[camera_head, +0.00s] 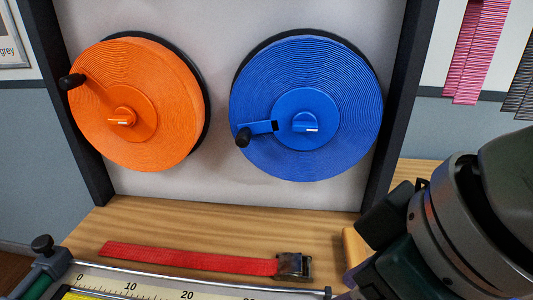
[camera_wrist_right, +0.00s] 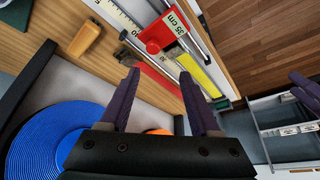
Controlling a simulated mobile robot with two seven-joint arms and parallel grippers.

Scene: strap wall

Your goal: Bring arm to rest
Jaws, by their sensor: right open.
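My right arm comes in at the right of the head view, beside the blue strap reel (camera_head: 345,85). In the right wrist view my right gripper (camera_wrist_right: 159,74) has its two purple fingers spread apart with nothing between them. It is above the bench, near a measuring rail. Purple finger-like parts at the right edge of that view look like my left gripper (camera_wrist_right: 303,88), cut off by the frame. My left gripper is not seen in the head view.
An orange strap reel (camera_head: 170,95) hangs left of the blue one in a dark frame (camera_head: 412,60). A red strap (camera_head: 190,258) with a metal buckle (camera_head: 293,265) lies on the wooden bench (camera_head: 130,215). A ruler rail (camera_head: 140,285) runs along the front. A drawer (camera_wrist_right: 283,118) stands right.

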